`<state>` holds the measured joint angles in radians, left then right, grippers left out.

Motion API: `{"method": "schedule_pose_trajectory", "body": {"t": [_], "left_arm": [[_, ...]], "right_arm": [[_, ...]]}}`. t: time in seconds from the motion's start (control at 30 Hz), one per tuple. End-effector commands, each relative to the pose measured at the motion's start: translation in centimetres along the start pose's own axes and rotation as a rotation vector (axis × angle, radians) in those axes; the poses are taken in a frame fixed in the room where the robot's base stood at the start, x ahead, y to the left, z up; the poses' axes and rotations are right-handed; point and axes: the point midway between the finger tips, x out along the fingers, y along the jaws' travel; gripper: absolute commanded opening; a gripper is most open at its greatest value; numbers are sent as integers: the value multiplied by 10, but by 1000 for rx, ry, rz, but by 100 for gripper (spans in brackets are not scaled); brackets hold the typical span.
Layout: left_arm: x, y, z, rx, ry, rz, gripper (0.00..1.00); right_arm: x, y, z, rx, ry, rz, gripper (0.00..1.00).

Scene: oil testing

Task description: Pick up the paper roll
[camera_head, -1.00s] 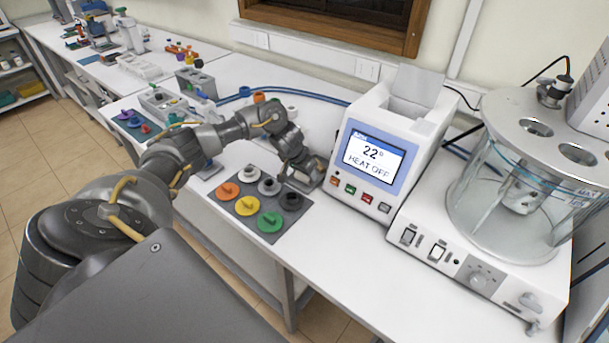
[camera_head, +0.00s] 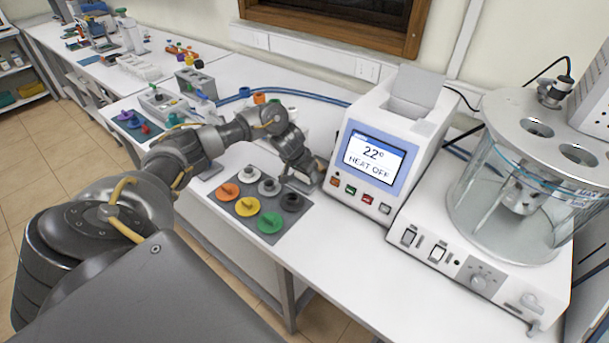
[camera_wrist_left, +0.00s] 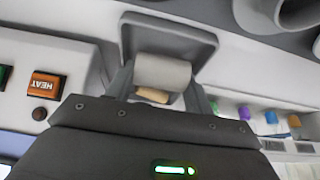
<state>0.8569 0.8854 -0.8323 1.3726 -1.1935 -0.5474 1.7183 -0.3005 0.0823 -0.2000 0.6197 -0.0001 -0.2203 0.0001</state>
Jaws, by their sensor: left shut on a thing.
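In the left wrist view the pale paper roll (camera_wrist_left: 162,73) sits between the two fingers of my left gripper (camera_wrist_left: 163,88), which is shut on it. A small tan patch (camera_wrist_left: 152,94) shows just below the roll. A grey square frame or recess (camera_wrist_left: 168,32) is right behind the roll; I cannot tell whether they touch. In the head view my left gripper (camera_head: 308,181) is low beside the left side of the white heater unit (camera_head: 392,140). The roll is hidden there by the gripper and arm. My right gripper is not in view.
A grey mat (camera_head: 285,229) with several coloured pegged discs lies just left of the gripper. A glass-walled bath (camera_head: 515,190) stands on the right. A blue hose (camera_head: 305,94) runs behind the arm. The bench front (camera_head: 350,245) is clear.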

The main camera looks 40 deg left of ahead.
Motion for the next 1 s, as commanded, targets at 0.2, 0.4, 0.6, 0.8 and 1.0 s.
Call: {"method": "schedule_pose_trajectory", "body": {"t": [0.2, 0.4, 0.6, 0.8, 1.0], "left_arm": [[-33, 5, -8, 5, 5, 3, 30], [-89, 21, 0, 7, 7, -3, 30], [-123, 45, 26, 8, 4, -1, 30], [-148, 64, 48, 4, 2, 0, 30], [-158, 74, 60, 1, 1, 0, 30]], "right_arm": [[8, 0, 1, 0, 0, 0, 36], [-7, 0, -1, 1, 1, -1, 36], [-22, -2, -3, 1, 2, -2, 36], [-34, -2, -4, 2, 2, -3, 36], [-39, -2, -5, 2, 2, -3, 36]]}}
